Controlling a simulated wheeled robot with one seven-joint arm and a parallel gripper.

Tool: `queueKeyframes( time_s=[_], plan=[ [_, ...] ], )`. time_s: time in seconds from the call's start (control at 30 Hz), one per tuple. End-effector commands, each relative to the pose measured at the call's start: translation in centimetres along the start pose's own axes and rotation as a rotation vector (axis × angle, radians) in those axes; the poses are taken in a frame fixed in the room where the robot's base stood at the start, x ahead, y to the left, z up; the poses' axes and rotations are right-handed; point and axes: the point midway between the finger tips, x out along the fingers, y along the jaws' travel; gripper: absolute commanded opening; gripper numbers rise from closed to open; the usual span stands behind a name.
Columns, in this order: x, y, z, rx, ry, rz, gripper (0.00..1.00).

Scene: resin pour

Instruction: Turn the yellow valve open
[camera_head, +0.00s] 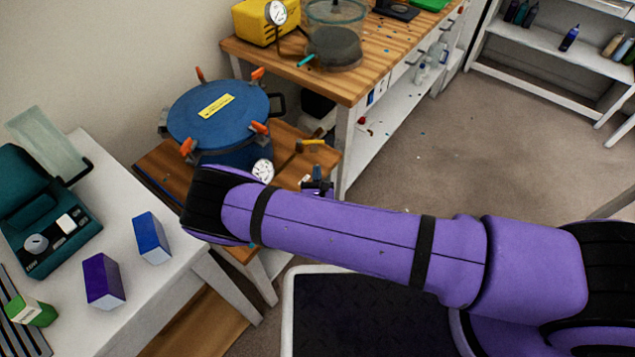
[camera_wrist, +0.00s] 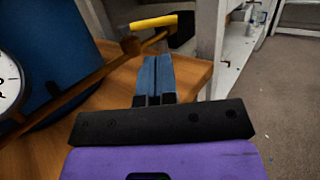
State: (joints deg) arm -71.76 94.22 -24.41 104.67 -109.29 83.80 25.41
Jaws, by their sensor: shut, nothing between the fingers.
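The yellow valve (camera_wrist: 153,23) is a flat yellow lever on a brass-coloured pipe in the upper part of the wrist view. The lever lies nearly level, with a dark end piece at its right. It also shows in the head view as a small yellow bar (camera_head: 311,142) right of the blue pot (camera_head: 222,119). My gripper (camera_wrist: 156,58) is shut and empty, its blue-grey fingers pointing toward the pipe just below the lever in the picture. I cannot tell whether they touch. In the head view my gripper (camera_head: 318,182) is small and partly hidden behind my purple arm.
A round pressure gauge (camera_head: 263,171) sits beside the pot, on a wooden stand (camera_head: 160,173). A taller wooden bench (camera_head: 350,84) stands behind. A white table (camera_head: 145,290) with boxes and a teal device is at left. Open floor lies at right.

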Motion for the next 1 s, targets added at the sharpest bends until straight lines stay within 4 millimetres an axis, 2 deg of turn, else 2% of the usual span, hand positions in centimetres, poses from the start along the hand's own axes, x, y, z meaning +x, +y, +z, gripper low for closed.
queueKeyframes(
  time_s=[0.2,0.4,0.6,1.0],
  plan=[
    [4.1,-0.1,0.0,0.0,-0.002,-0.001,0.0],
    [6.8,-0.1,0.0,0.0,-0.001,-0.001,0.0],
    [7.9,-0.1,0.0,-0.001,0.0,-0.001,0.0],
    [8.0,-0.1,0.0,-0.001,0.0,0.001,0.0]
  ],
)
